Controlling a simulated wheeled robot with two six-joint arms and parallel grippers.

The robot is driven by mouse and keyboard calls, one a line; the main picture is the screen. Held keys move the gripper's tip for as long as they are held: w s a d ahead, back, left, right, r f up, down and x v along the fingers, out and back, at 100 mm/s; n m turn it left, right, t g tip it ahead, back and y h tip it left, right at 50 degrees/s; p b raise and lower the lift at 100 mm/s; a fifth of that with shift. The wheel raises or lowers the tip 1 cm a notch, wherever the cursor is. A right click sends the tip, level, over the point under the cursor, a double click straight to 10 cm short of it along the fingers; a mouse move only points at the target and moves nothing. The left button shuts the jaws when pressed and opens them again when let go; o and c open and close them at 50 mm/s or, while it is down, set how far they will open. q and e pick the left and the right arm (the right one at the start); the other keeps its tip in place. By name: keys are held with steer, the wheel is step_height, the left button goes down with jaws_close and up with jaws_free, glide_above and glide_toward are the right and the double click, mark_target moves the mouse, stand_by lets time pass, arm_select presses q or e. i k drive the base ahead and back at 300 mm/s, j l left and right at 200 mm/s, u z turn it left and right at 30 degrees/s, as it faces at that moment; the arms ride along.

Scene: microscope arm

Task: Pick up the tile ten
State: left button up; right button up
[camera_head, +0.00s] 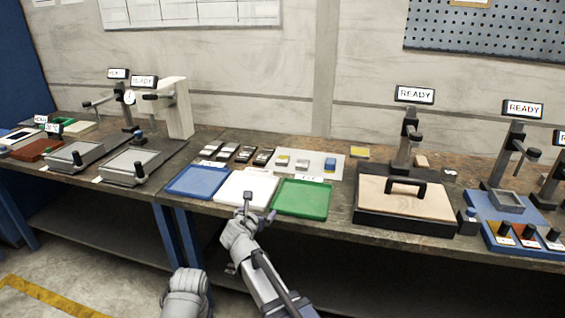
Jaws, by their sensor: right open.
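Several small tiles lie in a row behind the trays: dark and white ones such as a tile (245,153) on the bench, and others such as a yellowish tile (282,160) and a blue block (330,164) on a pale mat (312,158). Their markings are too small to read, so I cannot tell which is tile ten. My right gripper (247,199) is open and appears empty, in front of the tiles and overlapping the white tray (262,183) in the picture. My left gripper is not visible; only part of my left arm shows at the bottom.
A blue tray (200,181) and a green tray (302,198) flank the white tray. A black-framed case (408,202) with a handle stands to the right. Stands with READY signs (414,94) rise behind. A white column (178,108) stands on the left bench.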

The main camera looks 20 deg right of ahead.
mark_target(281, 160)
steer(key=i+l, duration=0.75)
steer(key=i, duration=0.1)
